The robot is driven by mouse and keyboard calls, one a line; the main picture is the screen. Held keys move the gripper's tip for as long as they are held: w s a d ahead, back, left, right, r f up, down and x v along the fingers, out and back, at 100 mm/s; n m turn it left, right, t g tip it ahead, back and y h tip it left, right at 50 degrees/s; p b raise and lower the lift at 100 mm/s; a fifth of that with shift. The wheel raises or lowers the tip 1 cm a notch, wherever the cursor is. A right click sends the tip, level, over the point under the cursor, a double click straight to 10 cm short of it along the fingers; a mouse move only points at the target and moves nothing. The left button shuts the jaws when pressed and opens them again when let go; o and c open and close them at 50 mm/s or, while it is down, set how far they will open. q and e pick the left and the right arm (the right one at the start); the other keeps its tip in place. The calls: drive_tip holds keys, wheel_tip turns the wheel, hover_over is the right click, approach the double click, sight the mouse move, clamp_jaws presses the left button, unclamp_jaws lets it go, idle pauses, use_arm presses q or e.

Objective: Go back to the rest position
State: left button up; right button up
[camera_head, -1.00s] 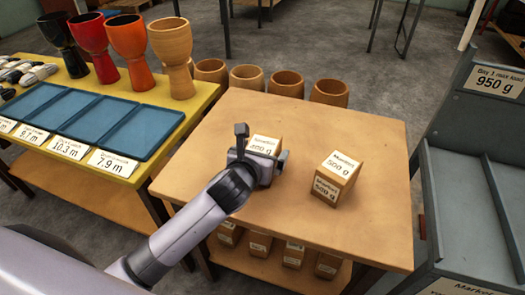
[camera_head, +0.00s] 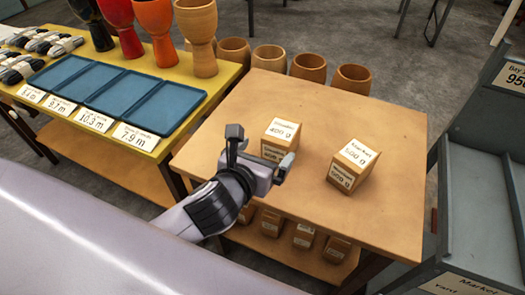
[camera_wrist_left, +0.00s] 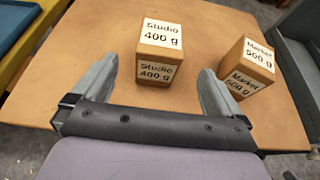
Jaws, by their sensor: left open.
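My left gripper (camera_head: 262,152) is open and empty in the head view, over the near left part of the wooden table (camera_head: 300,105). In the left wrist view its two fingers (camera_wrist_left: 157,85) stand wide apart. A wooden block labelled Studio 400 g (camera_head: 281,140) stands on the table just beyond the fingers; it also shows in the left wrist view (camera_wrist_left: 160,50), apart from both fingers. A second block, labelled Market 500 g (camera_head: 353,164), stands to its right. My right gripper is in neither view.
A yellow table with blue trays (camera_head: 146,109) and goblet drums (camera_head: 197,38) is at the left. Wooden cups (camera_head: 308,67) stand behind the table. Several blocks (camera_head: 270,222) sit on the lower shelf. A grey bay (camera_head: 478,195) marked 950 g is at the right.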

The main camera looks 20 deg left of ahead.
use_arm(q)
drive_tip(key=shift+s+r, duration=0.1)
drive_tip(key=shift+s, duration=0.1)
idle(0.4)
drive_tip(key=s+a+f+n+g, duration=0.2)
drive_tip(key=s+f+n+g, duration=0.3)
drive_tip(key=n, duration=0.6)
drive_tip(key=s+a+f+n+g, duration=0.2)
drive_tip(key=s+a+n, duration=0.1)
drive_tip(key=s+n, duration=0.65)
drive_tip(key=s+a+f+n+g, duration=0.25)
drive_tip(key=s+f+n, duration=0.2)
drive_tip(key=n, duration=0.85)
drive_tip(key=w+d+f+t+h+p, duration=0.1)
drive_tip(key=w+d+f+t+p, duration=0.2)
drive_tip(key=w+t+p, duration=0.2)
drive_tip(key=shift+w+t+h, duration=0.25)
drive_tip(key=shift+t+h, duration=0.15)
drive_tip(key=shift+t, duration=0.25)
